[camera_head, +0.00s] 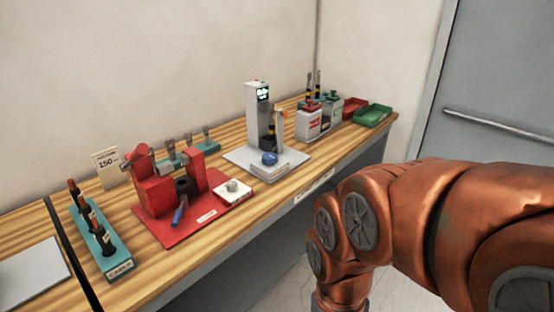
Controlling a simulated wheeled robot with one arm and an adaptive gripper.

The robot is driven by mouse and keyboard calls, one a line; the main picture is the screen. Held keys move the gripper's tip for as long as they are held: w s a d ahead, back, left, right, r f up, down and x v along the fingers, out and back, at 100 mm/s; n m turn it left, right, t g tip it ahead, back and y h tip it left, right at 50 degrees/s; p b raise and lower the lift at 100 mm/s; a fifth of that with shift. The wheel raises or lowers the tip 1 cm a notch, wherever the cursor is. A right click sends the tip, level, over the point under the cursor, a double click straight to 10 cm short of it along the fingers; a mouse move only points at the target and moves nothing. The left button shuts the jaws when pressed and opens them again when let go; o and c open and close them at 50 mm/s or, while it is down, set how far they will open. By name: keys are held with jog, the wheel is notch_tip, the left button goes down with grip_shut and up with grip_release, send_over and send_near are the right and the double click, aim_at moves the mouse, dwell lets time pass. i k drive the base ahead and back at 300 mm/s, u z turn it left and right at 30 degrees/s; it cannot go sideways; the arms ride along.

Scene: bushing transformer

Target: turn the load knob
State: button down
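Two knobs show on the bench, and I cannot tell from their labels which is the load knob. A blue knob (269,158) sits on the low front box of a tall grey tester (252,116) with a lit display. A pale grey knob (232,186) sits on a white box (241,194) at the right end of a red base plate (162,231). My copper-coloured arm fills the lower right, in front of the bench and apart from both knobs. My gripper is out of the frame.
A teal rack (118,264) with dark bushings stands at left. Red-and-white canisters (309,124) and a green tray (372,116) stand at the far right. A grey door (500,80) is beyond.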

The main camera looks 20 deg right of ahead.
aim_at(268, 158)
jog(key=z, duration=0.5)
jog(key=i, duration=1.45)
jog(key=u, duration=0.25)
jog(key=k, duration=0.55)
jog(key=u, duration=0.8)
jog(key=i, duration=0.45)
